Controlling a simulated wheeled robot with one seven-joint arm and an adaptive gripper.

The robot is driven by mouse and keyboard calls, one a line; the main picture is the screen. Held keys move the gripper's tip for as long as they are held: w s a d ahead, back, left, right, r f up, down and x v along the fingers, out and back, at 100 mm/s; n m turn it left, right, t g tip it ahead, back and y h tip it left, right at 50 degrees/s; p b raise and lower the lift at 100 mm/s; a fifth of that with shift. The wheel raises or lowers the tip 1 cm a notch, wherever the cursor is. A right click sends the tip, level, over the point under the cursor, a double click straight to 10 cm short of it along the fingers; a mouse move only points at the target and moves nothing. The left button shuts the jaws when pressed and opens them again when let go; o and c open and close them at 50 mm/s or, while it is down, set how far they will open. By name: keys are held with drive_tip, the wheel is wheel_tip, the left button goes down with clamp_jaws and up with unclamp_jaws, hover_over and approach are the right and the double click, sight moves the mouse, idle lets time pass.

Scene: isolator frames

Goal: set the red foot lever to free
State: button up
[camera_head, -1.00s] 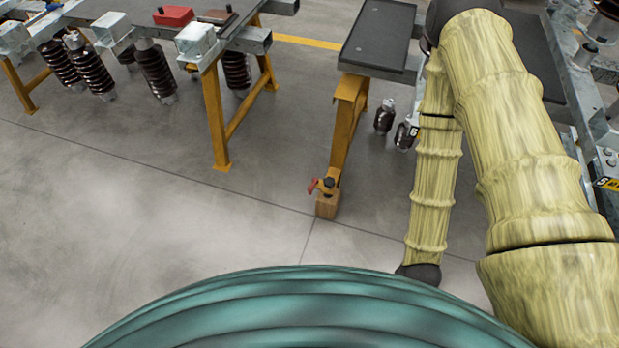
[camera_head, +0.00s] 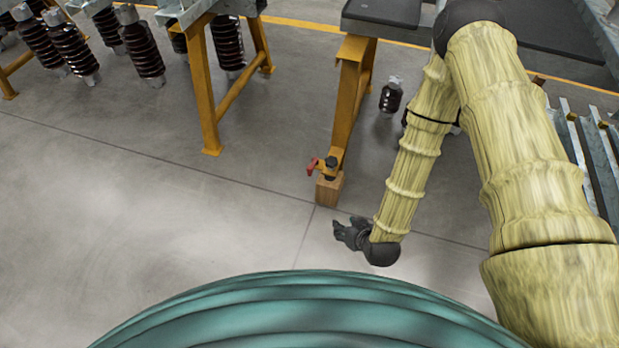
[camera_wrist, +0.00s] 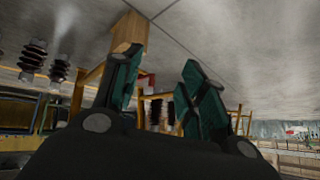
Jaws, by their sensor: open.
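The red foot lever (camera_head: 312,165) sticks out to the left of a dark knob at the foot of a yellow table leg (camera_head: 348,105). That foot stands on a wooden block (camera_head: 329,189) on the floor. My gripper (camera_head: 341,230) is low over the floor, in front of the block and a little to its right, apart from the lever. In the wrist view my gripper (camera_wrist: 160,66) has its two green-padded fingers spread with nothing between them. That view is upside down; a small red patch, probably the lever (camera_wrist: 147,82), shows beside the left finger, partly hidden by it.
A dark-topped table (camera_head: 382,14) stands above the leg. Dark brown insulators (camera_head: 391,96) stand or hang near it, with several more under the left bench. Another yellow trestle leg (camera_head: 205,90) is to the left. The grey floor (camera_head: 150,220) left of the lever is clear.

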drive_tip(key=w+a+f+n+t+y+b, duration=0.1)
drive_tip(key=w+a+f+t+b, duration=0.1)
drive_tip(key=w+a+f+b, duration=0.25)
drive_tip(key=w+a+f+t+y+b, duration=0.1)
drive_tip(key=w+f+t+b, duration=0.15)
drive_tip(key=w+b, duration=0.4)
drive_tip(key=t+b, duration=0.5)
drive_tip(key=b, duration=0.6)
approach(311, 171)
drive_tip(key=b+x, duration=0.4)
drive_tip(key=x, duration=0.6)
drive_tip(key=shift+a+r, duration=0.1)
drive_tip(key=shift+r, duration=0.05)
drive_tip(key=shift+w+a+r, duration=0.1)
drive_tip(key=shift+w+a, duration=0.1)
drive_tip(key=shift+w, duration=0.35)
drive_tip(key=shift+c, duration=0.4)
clamp_jaws()
